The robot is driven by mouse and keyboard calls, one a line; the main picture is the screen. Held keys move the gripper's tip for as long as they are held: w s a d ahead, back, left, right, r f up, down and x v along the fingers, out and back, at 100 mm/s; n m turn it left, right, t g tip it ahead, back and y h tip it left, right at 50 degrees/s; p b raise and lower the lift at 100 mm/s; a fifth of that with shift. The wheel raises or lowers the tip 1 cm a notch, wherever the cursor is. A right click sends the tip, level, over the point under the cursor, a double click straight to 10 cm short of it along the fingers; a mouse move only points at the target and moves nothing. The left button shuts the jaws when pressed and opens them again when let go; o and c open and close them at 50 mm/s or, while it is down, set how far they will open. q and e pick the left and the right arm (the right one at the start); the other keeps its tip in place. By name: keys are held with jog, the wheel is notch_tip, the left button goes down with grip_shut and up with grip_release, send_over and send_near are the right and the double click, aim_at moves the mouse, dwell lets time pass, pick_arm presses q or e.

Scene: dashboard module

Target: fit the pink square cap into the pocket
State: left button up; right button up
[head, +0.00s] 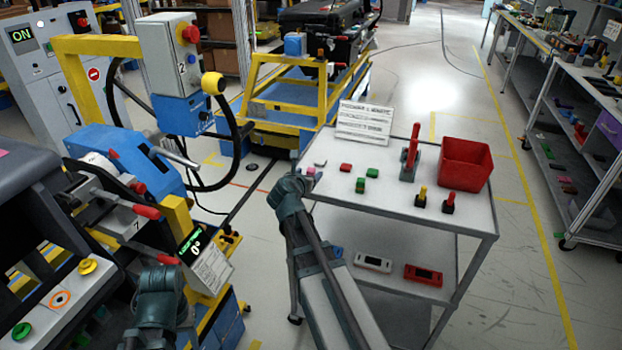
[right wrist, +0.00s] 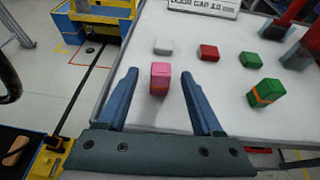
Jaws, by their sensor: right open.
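The pink square cap (right wrist: 160,70) sits on a red block on the white table in the right wrist view. In the head view the cap (head: 311,171) shows small at the table's left edge. My right gripper (right wrist: 160,77) is open, with its blue fingers on either side of the cap and a gap on each side. In the head view the right gripper (head: 306,177) is mostly hidden by its own arm. My left arm shows at the lower left of the head view, but its gripper does not. I cannot make out the pocket.
The white table (head: 420,207) also holds a white block (right wrist: 164,46), a red block (right wrist: 209,52), green blocks (right wrist: 248,60), a red clamp (head: 411,155) and a red bin (head: 465,163). A sign (head: 364,122) stands at its back. A black dashboard (head: 40,230) is at left.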

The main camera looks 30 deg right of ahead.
aim_at(310, 173)
jog(key=x, duration=0.3)
jog(key=shift+w+d+f+b, duration=0.1)
jog(key=shift+f+b, duration=0.1)
jog(key=shift+b, duration=0.2)
grip_shut()
